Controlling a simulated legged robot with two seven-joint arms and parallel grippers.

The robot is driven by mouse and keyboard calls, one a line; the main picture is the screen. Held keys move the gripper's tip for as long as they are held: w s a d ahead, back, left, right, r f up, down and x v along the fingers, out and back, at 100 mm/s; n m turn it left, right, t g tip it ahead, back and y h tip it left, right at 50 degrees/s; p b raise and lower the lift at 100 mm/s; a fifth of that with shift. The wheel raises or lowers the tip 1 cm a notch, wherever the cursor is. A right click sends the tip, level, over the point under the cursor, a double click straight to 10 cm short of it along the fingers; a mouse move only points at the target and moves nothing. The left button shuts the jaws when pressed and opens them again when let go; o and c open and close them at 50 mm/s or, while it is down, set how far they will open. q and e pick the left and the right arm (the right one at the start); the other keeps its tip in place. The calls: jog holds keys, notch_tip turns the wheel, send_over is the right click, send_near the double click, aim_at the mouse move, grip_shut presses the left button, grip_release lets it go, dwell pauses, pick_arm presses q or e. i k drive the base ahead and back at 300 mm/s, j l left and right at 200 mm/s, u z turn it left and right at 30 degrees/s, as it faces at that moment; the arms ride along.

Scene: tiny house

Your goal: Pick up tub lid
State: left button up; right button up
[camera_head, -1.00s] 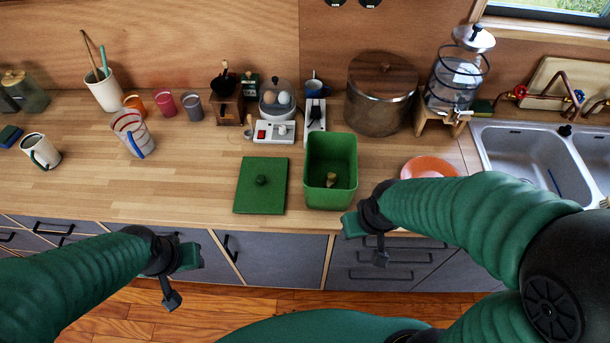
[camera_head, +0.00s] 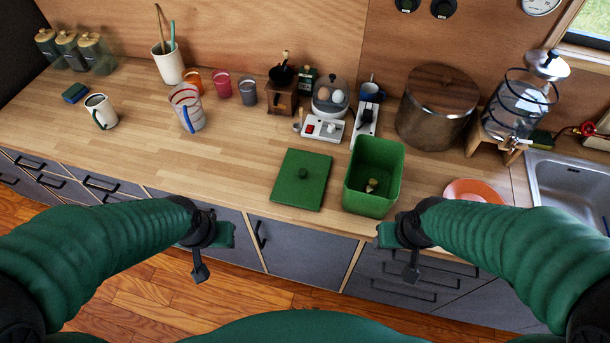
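The green tub lid (camera_head: 301,180) lies flat on the wooden counter, with a small dark green knob at its middle. The open green tub (camera_head: 374,178) stands just right of it, with a small pale object inside. My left gripper (camera_head: 222,240) is in front of the counter edge, below and left of the lid, apart from it. My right gripper (camera_head: 390,238) is in front of the counter, just below the tub. Neither gripper holds anything that I can see. The finger gaps do not show clearly.
An orange plate (camera_head: 474,190) lies right of the tub. An egg cooker (camera_head: 331,98), a white power strip (camera_head: 322,129) and a large wooden-lidded pot (camera_head: 437,108) stand behind. A striped pitcher (camera_head: 188,108) stands left. The counter left of the lid is clear.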

aim_at(300, 182)
jog(key=i+j+z, duration=0.1)
jog(key=i+z, duration=0.15)
jog(key=z, duration=0.25)
jog(key=i+j+z, duration=0.25)
jog(key=z, duration=0.2)
